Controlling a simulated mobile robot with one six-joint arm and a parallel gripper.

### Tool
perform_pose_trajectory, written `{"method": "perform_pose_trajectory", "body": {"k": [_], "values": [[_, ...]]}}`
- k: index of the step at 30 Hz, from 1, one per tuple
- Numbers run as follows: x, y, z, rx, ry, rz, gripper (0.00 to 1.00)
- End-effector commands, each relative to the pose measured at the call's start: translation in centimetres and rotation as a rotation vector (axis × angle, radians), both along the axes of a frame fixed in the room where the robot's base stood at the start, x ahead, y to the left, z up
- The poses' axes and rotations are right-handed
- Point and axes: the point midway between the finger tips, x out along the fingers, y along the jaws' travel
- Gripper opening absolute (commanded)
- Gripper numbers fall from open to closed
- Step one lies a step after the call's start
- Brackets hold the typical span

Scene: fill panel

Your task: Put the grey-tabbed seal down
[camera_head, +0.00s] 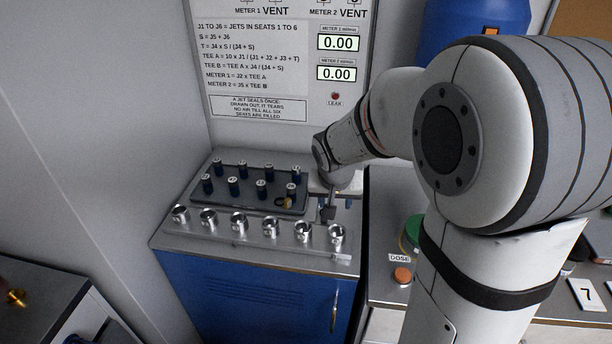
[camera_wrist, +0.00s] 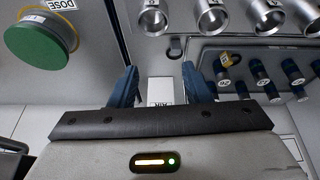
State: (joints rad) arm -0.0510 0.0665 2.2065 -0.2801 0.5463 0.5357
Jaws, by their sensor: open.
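My gripper (camera_wrist: 160,90) is open. Its two blue fingers stand apart in the wrist view, with nothing visibly held between them. A white plate marked AIR (camera_wrist: 160,92) shows between the fingers. In the head view my gripper (camera_head: 327,210) is low at the right end of the jet tray, behind the rightmost seat. I cannot pick out a grey-tabbed seal for certain. A small dark grey piece (camera_wrist: 175,48) lies just beyond the fingers, near the seats, and may be it.
Several metal seats (camera_head: 238,222) stand in a row along the bench's front. The dark tray (camera_head: 225,202) behind them holds several blue jets with pale tops. A green-topped button (camera_wrist: 40,45) and DOSE label are beside the bench. The panel (camera_head: 260,60) rises behind.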

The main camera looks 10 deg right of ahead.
Motion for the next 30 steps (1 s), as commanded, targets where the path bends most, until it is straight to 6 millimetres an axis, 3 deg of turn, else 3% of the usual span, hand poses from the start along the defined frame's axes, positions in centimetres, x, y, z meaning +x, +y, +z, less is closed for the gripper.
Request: {"method": "perform_pose_trajectory", "body": {"k": [3, 9, 30], "values": [[3.2, 0.7, -3.0, 0.008, -0.011, -0.027, 0.44], [5.8, 1.4, -5.4, 0.021, -0.032, -0.051, 0.44], [8.5, 0.4, -12.6, 0.022, -0.033, -0.054, 0.44]]}}
